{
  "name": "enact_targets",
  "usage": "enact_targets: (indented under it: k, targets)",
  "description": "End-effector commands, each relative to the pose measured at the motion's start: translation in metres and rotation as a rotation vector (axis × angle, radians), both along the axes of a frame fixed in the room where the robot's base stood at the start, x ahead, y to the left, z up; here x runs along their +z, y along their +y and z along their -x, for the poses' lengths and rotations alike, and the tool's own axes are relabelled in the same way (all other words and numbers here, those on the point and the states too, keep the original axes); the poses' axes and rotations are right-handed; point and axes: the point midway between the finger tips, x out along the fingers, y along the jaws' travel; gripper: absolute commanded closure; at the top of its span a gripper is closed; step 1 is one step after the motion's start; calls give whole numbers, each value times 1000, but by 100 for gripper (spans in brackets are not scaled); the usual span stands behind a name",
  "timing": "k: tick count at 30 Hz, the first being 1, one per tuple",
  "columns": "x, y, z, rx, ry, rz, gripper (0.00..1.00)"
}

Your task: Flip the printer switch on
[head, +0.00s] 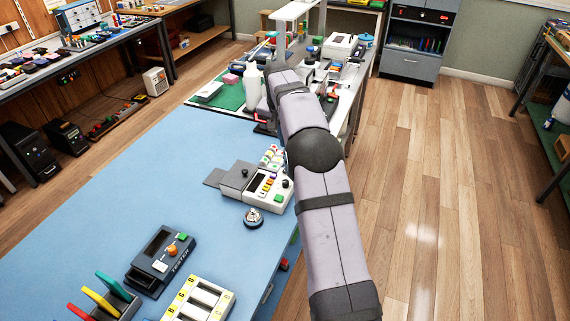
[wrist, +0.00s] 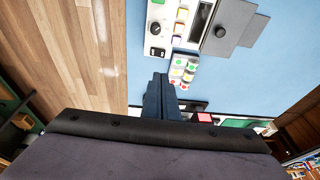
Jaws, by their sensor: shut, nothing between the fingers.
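A white device with a display, coloured keys and a grey plate, which looks like the printer (head: 262,188), stands on the blue mat left of my arm. It also shows at the top of the wrist view (wrist: 180,38). There it has a black knob (wrist: 155,29) and a small black rocker switch (wrist: 156,52) on its near edge. I cannot tell the switch's position. My gripper (wrist: 161,77) is shut and empty, its dark fingers just below the device and apart from the switch in the picture. The arm hides the gripper in the head view.
A tray of round coloured pieces (wrist: 184,70) lies close right of my fingertips. A bell (head: 254,217), a dark tester (head: 162,258) and a white tray (head: 199,299) stand nearer on the blue mat (head: 120,195). Cluttered benches lie beyond. Wooden floor is at the right.

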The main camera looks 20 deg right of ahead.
Motion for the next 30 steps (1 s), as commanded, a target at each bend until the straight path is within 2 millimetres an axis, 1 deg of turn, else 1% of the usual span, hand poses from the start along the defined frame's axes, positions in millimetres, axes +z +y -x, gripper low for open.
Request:
enact_targets:
  k: [5,12,17,21,25,30]
  targets:
    - [-21,-4,-4,-1,5,-1,100]
    - [-62,-11,-14,-1,6,-1,100]
    - [-87,-16,-21,-1,3,-1,100]
    - [-105,-13,-22,0,4,-1,100]
    - [-118,-12,-24,0,2,-1,100]
    - [-126,-11,-25,0,1,0,100]
